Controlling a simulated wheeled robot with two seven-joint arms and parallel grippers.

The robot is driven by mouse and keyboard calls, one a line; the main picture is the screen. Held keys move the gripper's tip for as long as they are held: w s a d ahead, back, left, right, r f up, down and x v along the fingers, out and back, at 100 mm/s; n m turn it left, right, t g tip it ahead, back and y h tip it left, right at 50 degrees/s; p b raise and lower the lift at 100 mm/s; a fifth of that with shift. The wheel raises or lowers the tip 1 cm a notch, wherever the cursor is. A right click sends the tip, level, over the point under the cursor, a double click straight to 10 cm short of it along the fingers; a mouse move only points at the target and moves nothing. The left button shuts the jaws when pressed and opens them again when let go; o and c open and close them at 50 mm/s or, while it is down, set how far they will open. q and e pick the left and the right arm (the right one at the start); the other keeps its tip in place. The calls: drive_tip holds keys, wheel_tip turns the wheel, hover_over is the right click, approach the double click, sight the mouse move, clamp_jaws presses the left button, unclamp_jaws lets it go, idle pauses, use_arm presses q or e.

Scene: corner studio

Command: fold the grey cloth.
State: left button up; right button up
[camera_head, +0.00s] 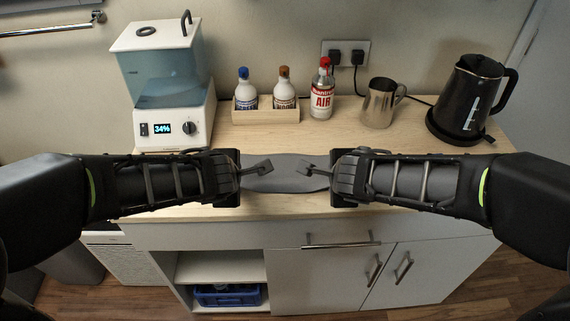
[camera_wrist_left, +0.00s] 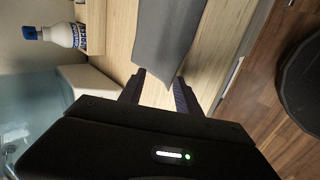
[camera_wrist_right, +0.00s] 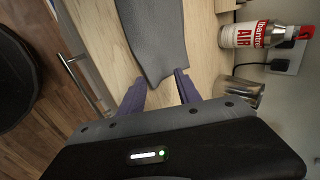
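The grey cloth (camera_head: 286,181) lies on the wooden countertop between my two grippers, longer from left to right than front to back. My left gripper (camera_head: 264,168) is at its left end. In the left wrist view the fingers (camera_wrist_left: 160,88) are apart, with the cloth's end (camera_wrist_left: 165,40) reaching between the tips. My right gripper (camera_head: 309,170) is at its right end. In the right wrist view the fingers (camera_wrist_right: 161,88) are apart, with the cloth's other end (camera_wrist_right: 155,45) just ahead of and between the tips. I cannot tell whether the fingers touch the cloth. My grippers hide its ends in the head view.
Behind the cloth stand a wooden tray (camera_head: 266,115) with two bottles, a red-capped spray bottle (camera_head: 321,98), a metal mug (camera_head: 379,105) and a black kettle (camera_head: 466,98). A water dispenser (camera_head: 160,80) stands at left. The counter's front edge (camera_head: 300,217) is close.

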use_arm(q)
drive_tip(key=v, duration=0.9)
drive_tip(key=shift+r, duration=0.4)
use_arm(e)
drive_tip(key=v, duration=0.9)
drive_tip(key=shift+r, duration=0.4)
use_arm(q)
drive_tip(key=shift+w, duration=0.15)
use_arm(e)
drive_tip(key=shift+w, duration=0.1)
